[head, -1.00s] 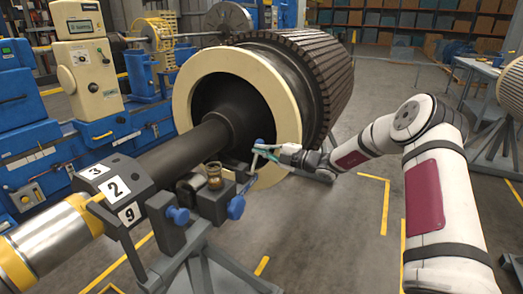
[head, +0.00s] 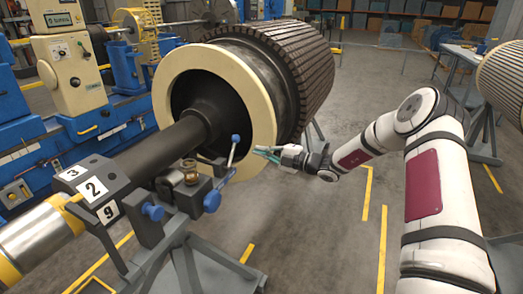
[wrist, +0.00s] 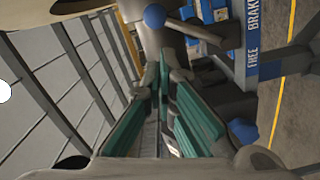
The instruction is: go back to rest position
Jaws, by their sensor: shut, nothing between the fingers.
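A plate marked FREE and BRAKE (wrist: 251,50) is to the right. My white arm reaches in from the right.
The rotor shaft rests on a grey stand (head: 190,255) with blue knobs (head: 152,211) and a numbered block (head: 95,190). A blue and cream machine (head: 65,70) is at the left. Another rotor (head: 503,75) stands at the right. Floor between them is open.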

